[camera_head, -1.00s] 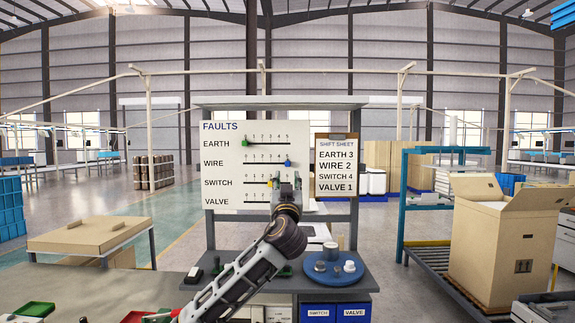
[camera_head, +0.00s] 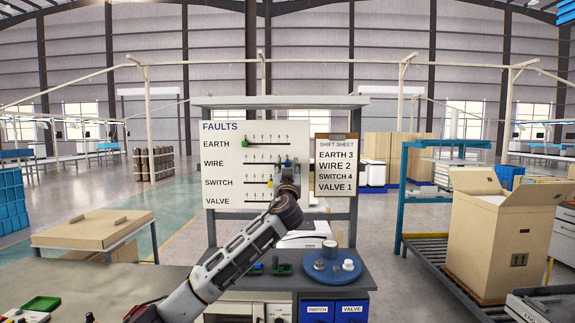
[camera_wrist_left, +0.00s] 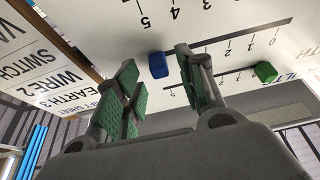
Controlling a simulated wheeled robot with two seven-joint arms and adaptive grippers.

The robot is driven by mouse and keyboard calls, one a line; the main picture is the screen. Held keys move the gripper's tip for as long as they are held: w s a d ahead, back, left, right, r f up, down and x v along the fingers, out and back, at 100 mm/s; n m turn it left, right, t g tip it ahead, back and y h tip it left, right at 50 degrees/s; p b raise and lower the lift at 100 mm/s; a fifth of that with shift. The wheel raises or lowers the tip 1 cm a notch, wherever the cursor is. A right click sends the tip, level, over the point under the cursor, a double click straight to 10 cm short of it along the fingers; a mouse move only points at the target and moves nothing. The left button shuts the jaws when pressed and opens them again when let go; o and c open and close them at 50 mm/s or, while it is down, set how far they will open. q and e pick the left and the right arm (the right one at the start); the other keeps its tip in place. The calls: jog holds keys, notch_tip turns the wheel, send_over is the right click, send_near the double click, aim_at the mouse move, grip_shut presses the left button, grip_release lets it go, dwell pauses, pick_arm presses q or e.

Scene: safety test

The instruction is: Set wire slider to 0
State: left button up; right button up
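The white FAULTS board (camera_head: 225,185) carries rows EARTH, WIRE, SWITCH and VALVE. The blue wire slider (camera_wrist_left: 158,64) is near the high-number end of its scale, away from 0; its exact mark is unclear. My left gripper (camera_head: 288,168) is raised before the board and partly covers that end in the head view. In the left wrist view, its fingers (camera_wrist_left: 157,80) are open, with the blue slider showing between the tips. Whether they touch it cannot be told. My right gripper is not in view.
The green earth slider (camera_head: 244,143) sits at its row's left end, and the yellow switch slider (camera_head: 270,183) is just below the wire row. A shift sheet (camera_head: 336,165) beside the board reads WIRE 2. A blue round tray (camera_head: 318,276) stands on the bench below.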

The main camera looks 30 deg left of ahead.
pick_arm(q)
jog(key=shift+w+a+r, duration=0.2)
jog(key=shift+w, duration=0.15)
grip_shut()
dwell(0.3)
